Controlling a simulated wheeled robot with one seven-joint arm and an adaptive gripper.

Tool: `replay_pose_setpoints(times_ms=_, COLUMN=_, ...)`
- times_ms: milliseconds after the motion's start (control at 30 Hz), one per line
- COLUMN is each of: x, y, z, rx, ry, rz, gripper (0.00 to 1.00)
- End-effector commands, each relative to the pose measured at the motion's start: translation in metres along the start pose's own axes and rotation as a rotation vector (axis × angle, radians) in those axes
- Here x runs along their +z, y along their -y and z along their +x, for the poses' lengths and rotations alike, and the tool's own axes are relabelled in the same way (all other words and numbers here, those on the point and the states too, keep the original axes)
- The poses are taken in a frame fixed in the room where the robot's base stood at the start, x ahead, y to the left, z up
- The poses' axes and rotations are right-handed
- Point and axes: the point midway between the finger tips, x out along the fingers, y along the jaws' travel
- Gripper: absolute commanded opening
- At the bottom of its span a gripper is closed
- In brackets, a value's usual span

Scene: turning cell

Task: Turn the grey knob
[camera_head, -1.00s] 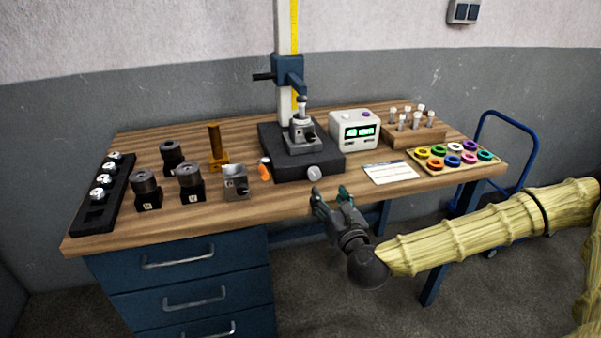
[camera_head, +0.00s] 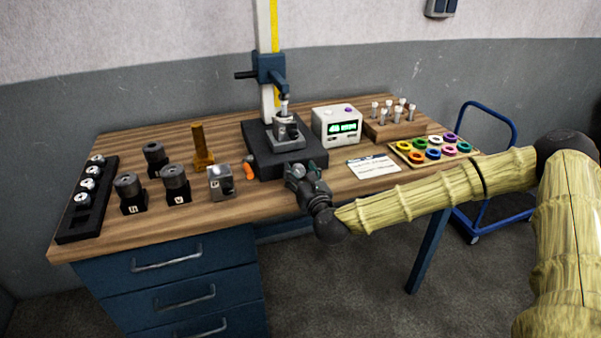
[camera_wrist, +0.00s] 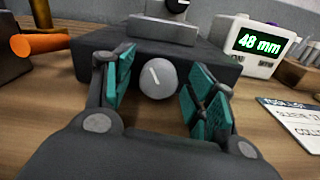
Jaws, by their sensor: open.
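In the wrist view my gripper (camera_wrist: 152,90) is open, with one teal-padded finger to the left and one to the right of the knob. In the head view my gripper (camera_head: 305,172) is at the base's front and hides the knob.
An orange-handled tool (camera_head: 249,169) lies left of the base (camera_head: 257,160). A display box (camera_head: 337,126) stands to the right, reading about 48 mm in the wrist view. A white card (camera_head: 373,166) lies near my arm. Several black holders and a grey block (camera_head: 221,182) stand left.

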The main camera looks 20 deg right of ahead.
Motion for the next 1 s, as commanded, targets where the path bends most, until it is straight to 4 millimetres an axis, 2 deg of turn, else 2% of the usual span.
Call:
replay_pose_setpoints(times_ms=167, x=-0.0001, y=0.0000, z=-0.0001, rx=0.000, ry=0.000, rz=0.000, gripper=0.56)
replay_pose_setpoints(times_ms=267, x=-0.0001, y=0.0000, z=-0.0002, rx=0.000, ry=0.000, rz=0.000, gripper=0.42)
replay_pose_setpoints(times_ms=433, x=0.0000, y=0.0002, z=-0.0003, rx=0.000, ry=0.000, rz=0.000, gripper=0.11)
replay_pose_setpoints(times_ms=667, x=-0.0012, y=0.0006, z=-0.0002, rx=0.000, ry=0.001, rz=-0.032, gripper=0.11)
replay_pose_setpoints(times_ms=1000, x=-0.0022, y=-0.0004, z=-0.0002, rx=0.000, ry=0.001, rz=-0.296, gripper=0.11)
